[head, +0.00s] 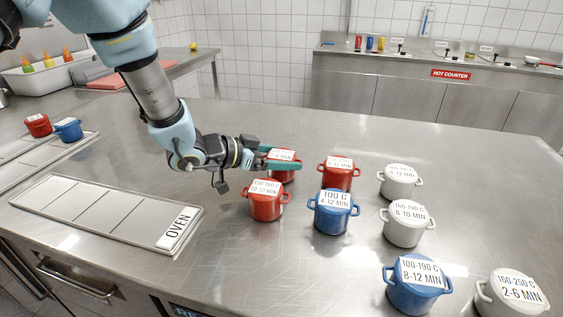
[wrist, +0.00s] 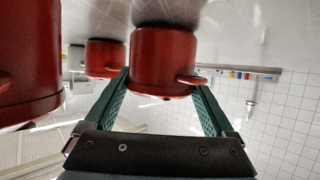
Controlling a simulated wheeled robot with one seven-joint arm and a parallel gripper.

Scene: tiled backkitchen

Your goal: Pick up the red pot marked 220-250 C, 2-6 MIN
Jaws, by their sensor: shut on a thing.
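A red pot (head: 284,175) with a white lid label stands among the pots at the middle of the steel counter. My gripper (head: 284,160) is shut on it, with one green finger on each side. The label's upper line is covered by a finger; the lower line seems to end in MIN, but I cannot read it surely. In the wrist view the held pot (wrist: 163,55) sits between the fingertips (wrist: 164,84), a side handle showing at right. I cannot tell whether its base is off the counter.
Close by stand a red pot (head: 266,207) in front, another red pot (head: 340,178) to the right and a blue pot (head: 332,219). White pots (head: 403,232) and a second blue pot (head: 415,295) are further right. An OVEN tray (head: 125,222) lies left.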

